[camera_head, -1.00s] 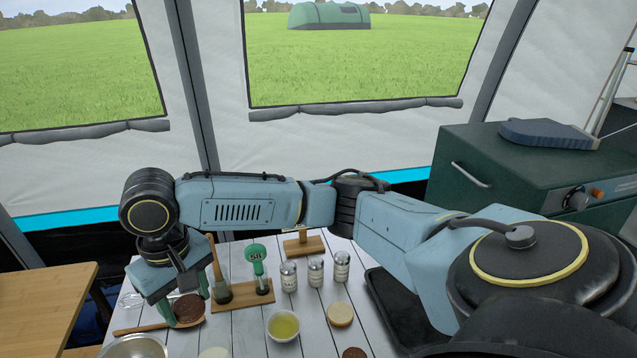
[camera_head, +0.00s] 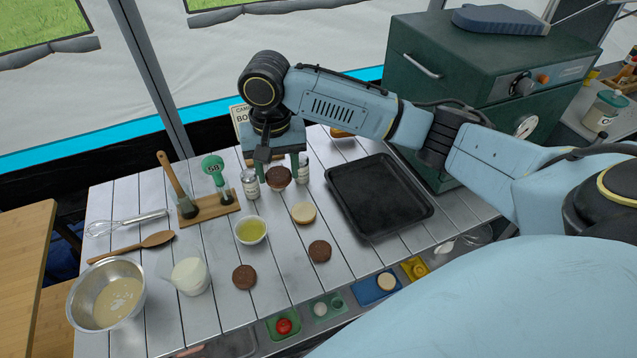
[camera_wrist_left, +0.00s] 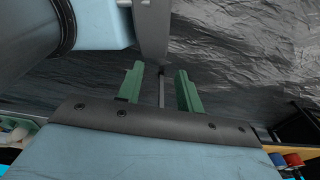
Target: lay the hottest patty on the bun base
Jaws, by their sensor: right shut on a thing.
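The patty is apart from the bun base, which lies bare on the white slatted table. Two more brown patties lie on the table, one (camera_head: 244,277) at the front left and one (camera_head: 320,251) in front of the bun base. I cannot tell their heat by sight. My left gripper (camera_wrist_left: 160,88) shows in the left wrist view with its green fingers apart and nothing between them.
A black tray (camera_head: 375,228) lies right of the bun base. Small topping containers (camera_head: 283,324) line the front edge.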

